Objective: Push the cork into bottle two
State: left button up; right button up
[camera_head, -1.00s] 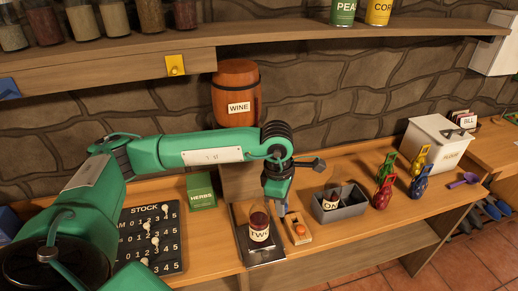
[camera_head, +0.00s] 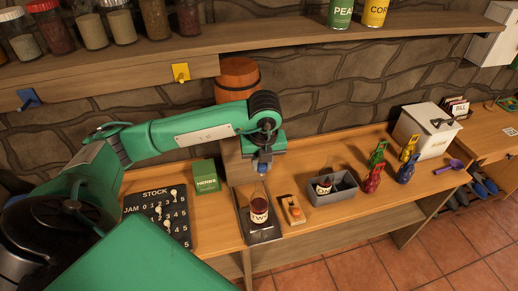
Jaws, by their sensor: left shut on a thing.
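Bottle two (camera_head: 259,212), a dark wine bottle with a white label reading TWO, stands upright on a dark square plate (camera_head: 265,237) near the front edge of the bench. My left gripper (camera_head: 262,170) points down just above the bottle's neck. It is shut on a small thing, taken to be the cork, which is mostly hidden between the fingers. I cannot tell whether it touches the bottle's mouth. My right gripper is not in view.
A wooden tray (camera_head: 285,206) with an orange piece is right of the bottle. Further right are a grey divided box (camera_head: 338,197) holding a bottle, and coloured clips (camera_head: 372,178). A stock board (camera_head: 143,216) and green herbs box (camera_head: 206,176) are left. A barrel (camera_head: 236,72) stands behind.

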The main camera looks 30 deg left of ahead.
aim_at(259, 165)
pick_arm(q)
jog(key=n, duration=0.1)
jog(key=r+n, duration=0.1)
jog(key=shift+a+r+n+p, duration=0.1)
jog(key=shift+a+n+p, duration=0.3)
jog(key=shift+n+b, duration=0.3)
jog(key=shift+b, duration=0.05)
jog(key=shift+f+b, duration=2.15)
jog(key=shift+f, duration=0.4)
jog(key=shift+b, duration=0.65)
jog(key=shift+f+b, duration=1.5)
jog(key=o, duration=1)
